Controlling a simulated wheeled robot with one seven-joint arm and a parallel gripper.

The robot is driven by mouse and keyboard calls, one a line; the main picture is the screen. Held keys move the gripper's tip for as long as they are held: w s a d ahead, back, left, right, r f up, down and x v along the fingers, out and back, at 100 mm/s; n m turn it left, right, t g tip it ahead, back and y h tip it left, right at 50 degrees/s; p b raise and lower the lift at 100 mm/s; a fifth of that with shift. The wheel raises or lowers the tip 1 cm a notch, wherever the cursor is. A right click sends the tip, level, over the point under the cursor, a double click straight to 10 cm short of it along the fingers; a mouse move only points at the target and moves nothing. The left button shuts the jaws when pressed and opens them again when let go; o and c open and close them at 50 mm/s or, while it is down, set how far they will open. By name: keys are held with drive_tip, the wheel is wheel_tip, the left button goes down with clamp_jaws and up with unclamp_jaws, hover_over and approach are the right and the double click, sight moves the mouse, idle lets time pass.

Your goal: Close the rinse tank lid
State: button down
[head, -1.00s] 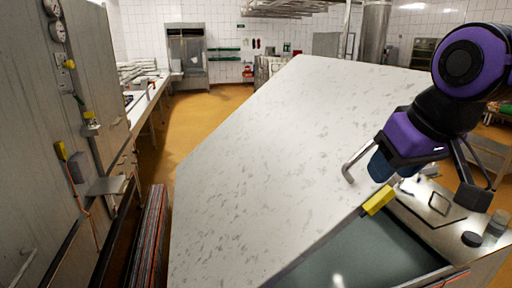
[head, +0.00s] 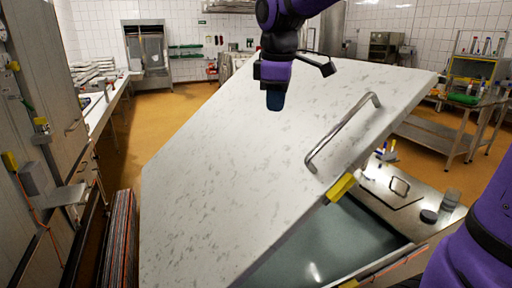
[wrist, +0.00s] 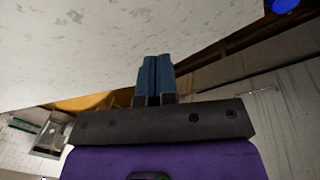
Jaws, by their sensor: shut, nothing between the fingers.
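The rinse tank lid (head: 240,150) is a large pale speckled panel, tilted partly open over the tank. A metal bar handle (head: 343,132) is on its right side, and a yellow block (head: 341,187) sits at its lower right edge. The tank opening (head: 325,245) shows grey-green below the lid. My gripper (head: 274,102) is in front of the lid's upper part, away from the handle, pointing down. In the wrist view its blue fingers (wrist: 154,78) are together and empty, with the lid's pale surface (wrist: 80,45) close above them. I cannot tell whether they touch it.
Grey cabinets (head: 50,130) with small fittings stand on the left, beside a stack of thin panels (head: 120,240). A steel counter (head: 410,195) with small items lies right of the tank. A steel trolley (head: 450,130) stands farther right. Orange floor is open behind.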

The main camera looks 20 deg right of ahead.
drive_tip(key=w+a+f+n+g, duration=0.1)
drive_tip(key=w+f+n, duration=0.15)
drive_tip(key=w, duration=0.45)
drive_tip(key=w+f+n+g, duration=0.1)
drive_tip(key=w+n, duration=0.3)
drive_tip(key=w, duration=0.2)
approach(257, 158)
drive_tip(key=a+f, duration=0.2)
drive_tip(key=shift+f+n+y, duration=0.25)
drive_tip(key=shift+f+y, duration=0.05)
drive_tip(key=shift+f, duration=0.1)
drive_tip(key=d+f, duration=0.1)
drive_tip(key=f, duration=0.1)
drive_tip(key=shift+d+f, duration=0.3)
drive_tip(key=shift+d, duration=0.1)
drive_tip(key=shift+d+f, duration=0.3)
drive_tip(key=shift+f, duration=0.05)
